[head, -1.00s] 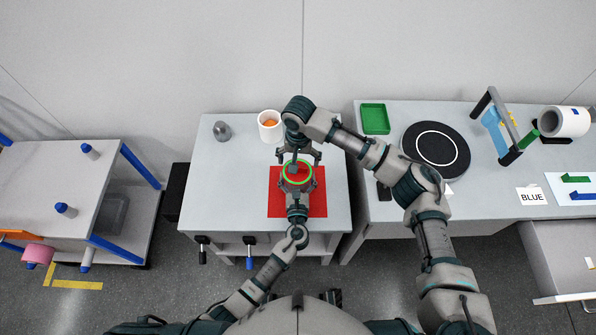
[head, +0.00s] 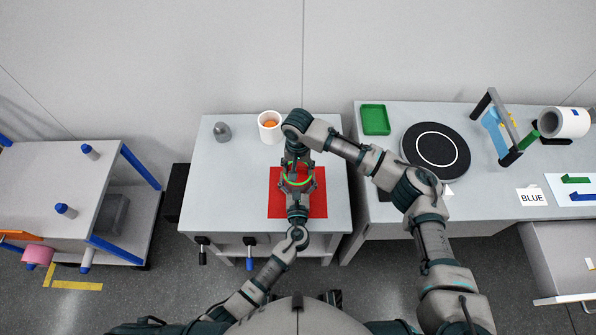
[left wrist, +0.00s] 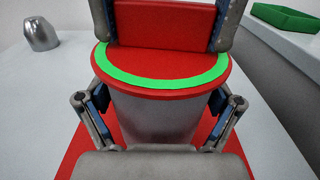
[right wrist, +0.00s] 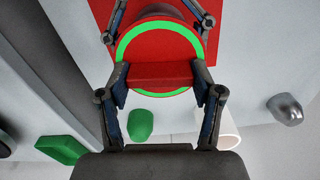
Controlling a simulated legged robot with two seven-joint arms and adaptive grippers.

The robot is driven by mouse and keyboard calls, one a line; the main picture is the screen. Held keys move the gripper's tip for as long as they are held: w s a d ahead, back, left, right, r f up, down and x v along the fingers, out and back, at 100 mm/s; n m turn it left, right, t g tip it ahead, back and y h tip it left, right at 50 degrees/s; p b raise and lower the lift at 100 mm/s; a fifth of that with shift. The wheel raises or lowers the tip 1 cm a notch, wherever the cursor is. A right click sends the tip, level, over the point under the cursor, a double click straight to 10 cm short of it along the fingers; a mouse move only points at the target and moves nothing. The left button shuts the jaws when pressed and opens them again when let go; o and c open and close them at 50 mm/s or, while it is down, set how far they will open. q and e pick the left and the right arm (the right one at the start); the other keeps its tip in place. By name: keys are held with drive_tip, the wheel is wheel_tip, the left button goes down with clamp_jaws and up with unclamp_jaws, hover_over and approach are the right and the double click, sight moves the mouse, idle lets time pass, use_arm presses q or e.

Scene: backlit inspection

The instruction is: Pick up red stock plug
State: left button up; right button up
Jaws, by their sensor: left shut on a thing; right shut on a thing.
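The red stock plug (left wrist: 165,22) has a round red top with a bright green ring and a raised red bar handle. It sits on a grey cylindrical body (left wrist: 155,120) above a red mat (head: 316,205). My right gripper (right wrist: 162,82) comes from above and is shut on the bar handle, one finger at each end. My left gripper (left wrist: 158,102) is shut around the grey body, below the red top, with a finger on each side. The right gripper hides part of the plug in the head view. I see no gap between plug and body.
A white cup (head: 270,127) with something orange inside and a small grey domed piece (head: 222,132) stand behind on the same table. The right bench holds a green tray (head: 375,119) and a black disc (head: 435,151). The table's left part is clear.

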sight(298, 167)
use_arm(q)
drive_tip(key=shift+a+f, duration=0.1)
drive_tip(key=shift+f, duration=0.15)
use_arm(e)
drive_tip(key=shift+d+f, duration=0.1)
wheel_tip(298, 167, up, 10)
drive_tip(key=shift+r, duration=0.1)
use_arm(q)
drive_tip(key=o, duration=1)
drive_tip(key=shift+r, duration=0.1)
use_arm(e)
drive_tip(key=shift+w, duration=0.1)
use_arm(q)
drive_tip(key=s, duration=1.1)
drive_tip(key=shift+s, duration=0.4)
